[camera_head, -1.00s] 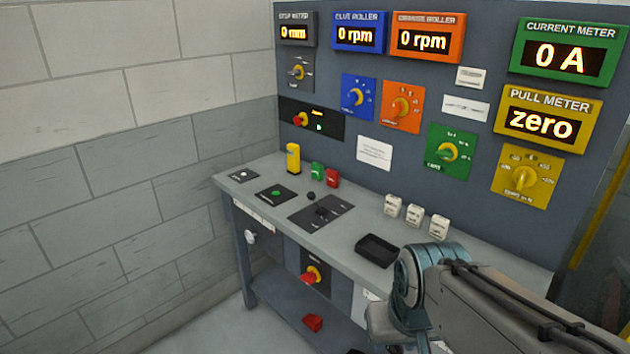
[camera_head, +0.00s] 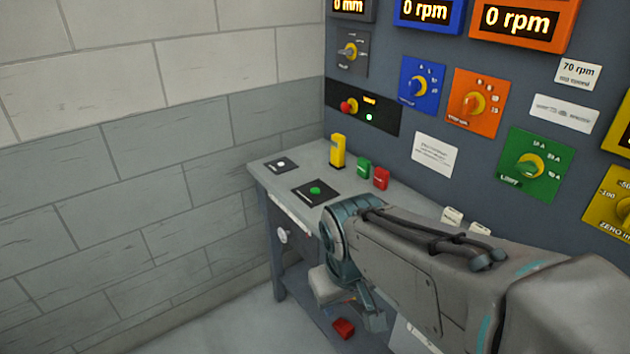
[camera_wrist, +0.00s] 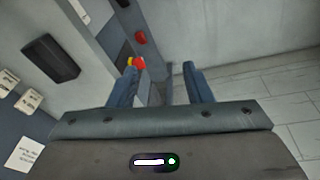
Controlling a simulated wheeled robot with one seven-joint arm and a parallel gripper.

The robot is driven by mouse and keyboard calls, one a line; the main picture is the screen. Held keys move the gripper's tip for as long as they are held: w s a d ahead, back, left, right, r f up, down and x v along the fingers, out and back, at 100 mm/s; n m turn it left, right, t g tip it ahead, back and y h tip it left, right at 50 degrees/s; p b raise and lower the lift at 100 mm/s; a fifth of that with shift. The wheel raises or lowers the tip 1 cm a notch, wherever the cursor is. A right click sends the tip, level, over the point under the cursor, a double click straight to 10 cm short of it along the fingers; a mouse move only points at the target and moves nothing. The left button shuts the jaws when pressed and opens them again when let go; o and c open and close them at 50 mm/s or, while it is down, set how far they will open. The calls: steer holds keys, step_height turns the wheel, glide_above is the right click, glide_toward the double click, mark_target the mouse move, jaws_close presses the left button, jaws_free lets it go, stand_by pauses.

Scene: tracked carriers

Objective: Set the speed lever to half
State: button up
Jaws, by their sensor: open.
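The speed lever cannot be clearly seen in either current view. In the head view my forearm and wrist cover the middle of the bench, where a dark plate with a black lever showed earlier. My gripper (camera_head: 350,304) is at the bench's front side, pointing down, with the red block on the low shelf behind it. The wrist view shows its two fingers (camera_wrist: 158,88) apart, with nothing held between them. Beyond the fingers is a red and yellow knob (camera_wrist: 137,62) on the bench front.
The bench (camera_head: 318,158) stands against the dark panel. A yellow block (camera_head: 338,150), green block (camera_head: 363,167) and red block (camera_head: 381,178) stand on its left part, near a green button (camera_head: 315,190). A black tray (camera_wrist: 50,58) shows in the wrist view. Floor left of the bench is clear.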

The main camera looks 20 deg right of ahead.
steer(key=w+d+f+n+h+b, duration=0.7)
steer(key=w+d+f+n+h, duration=0.15)
steer(key=w+d+n, duration=0.35)
steer(key=w+a+r+n+t+h+b, duration=0.1)
steer(key=w+a+n+t+h+b, duration=0.2)
steer(key=w+n, duration=0.4)
steer(key=w+a+n+t+h+b, duration=0.2)
steer(key=w+n+t+h, duration=0.1)
steer(key=w+n+t, duration=0.4)
steer(key=w+d, duration=0.2)
steer(key=d, duration=0.1)
steer(key=w+d+g, duration=0.1)
steer(key=w+d, duration=0.2)
steer(key=d, duration=0.1)
steer(key=w+d+m+g, duration=0.1)
steer(key=w+d, duration=0.2)
steer(key=d, duration=0.1)
steer(key=shift+w+r+b, duration=0.1)
steer(key=shift+r+b, duration=0.15)
steer(key=shift+b, duration=0.05)
jaws_close()
